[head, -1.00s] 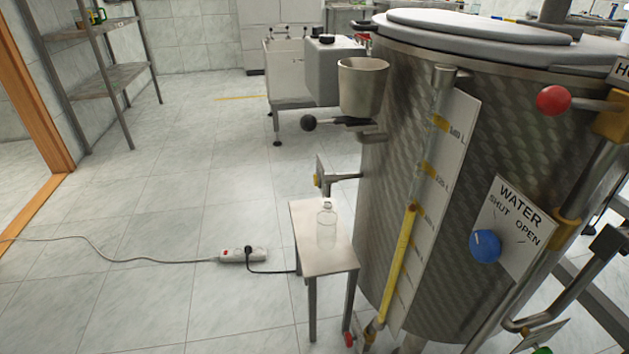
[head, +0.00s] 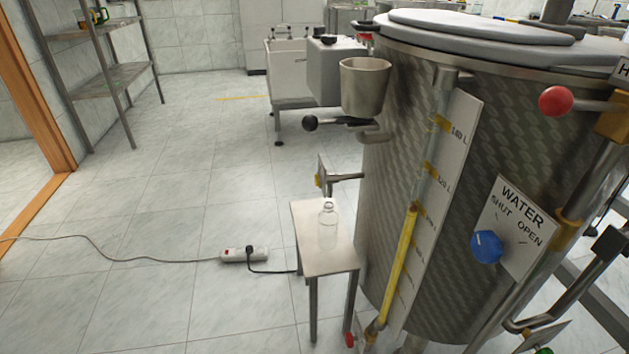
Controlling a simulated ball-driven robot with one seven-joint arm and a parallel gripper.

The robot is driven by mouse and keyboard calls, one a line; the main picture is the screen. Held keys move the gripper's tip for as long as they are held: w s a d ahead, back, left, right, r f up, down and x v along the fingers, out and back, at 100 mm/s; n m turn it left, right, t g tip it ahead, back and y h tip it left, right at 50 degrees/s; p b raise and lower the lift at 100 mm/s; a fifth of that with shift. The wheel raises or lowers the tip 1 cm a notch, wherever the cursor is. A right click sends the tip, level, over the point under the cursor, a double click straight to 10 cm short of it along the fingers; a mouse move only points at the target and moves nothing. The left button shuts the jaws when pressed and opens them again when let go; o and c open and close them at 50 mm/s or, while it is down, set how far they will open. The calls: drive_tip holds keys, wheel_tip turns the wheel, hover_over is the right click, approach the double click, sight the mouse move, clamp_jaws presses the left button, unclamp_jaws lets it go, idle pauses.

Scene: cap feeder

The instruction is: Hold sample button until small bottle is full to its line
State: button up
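A small clear bottle (head: 328,226) stands upright on a small metal stand (head: 322,258) beside the big steel tank (head: 420,190). It looks empty, and I cannot make out its line. A short spout with a small plate and a yellowish part (head: 320,180) sticks out from the tank's left side, behind and above the bottle. I cannot tell whether this part is the sample button. My gripper is not in view.
A sight tube (head: 402,255) with yellow liquid runs up the tank. A blue knob (head: 486,247) sits on the WATER plate, and a red ball handle (head: 553,100) is at upper right. A power strip (head: 243,254) and cable lie on the floor. Open floor lies left.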

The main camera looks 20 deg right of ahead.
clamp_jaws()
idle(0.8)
